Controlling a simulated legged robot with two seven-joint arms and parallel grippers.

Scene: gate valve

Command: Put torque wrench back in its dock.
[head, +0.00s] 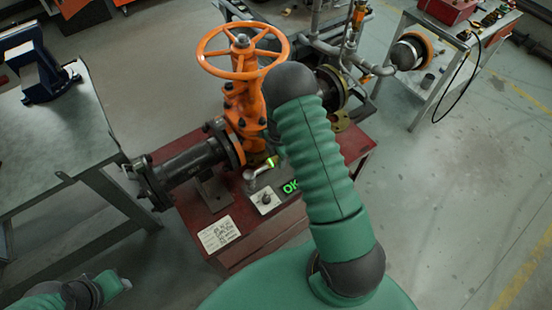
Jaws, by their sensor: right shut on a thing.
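The right arm rises through the middle of the head view and hides most of my right gripper (278,151). That gripper is low beside the orange valve, shut on what looks like the torque wrench (260,170). A short silver part and a bright green band of the wrench show left of the arm, just above the red stand's top. The rest of the wrench is hidden. A small light plate with a dark knob (265,199) and a lit green "OK" sign (291,187) sit just below. I cannot make out the dock. The left gripper is out of view; part of my left arm shows at bottom left.
The orange gate valve (243,100) with its handwheel (243,50) and dark pipe (187,164) stands on the red stand (245,242). A grey bench (60,130) with a blue vise (42,72) is at left. A cart (440,70) is at upper right. Floor at right is clear.

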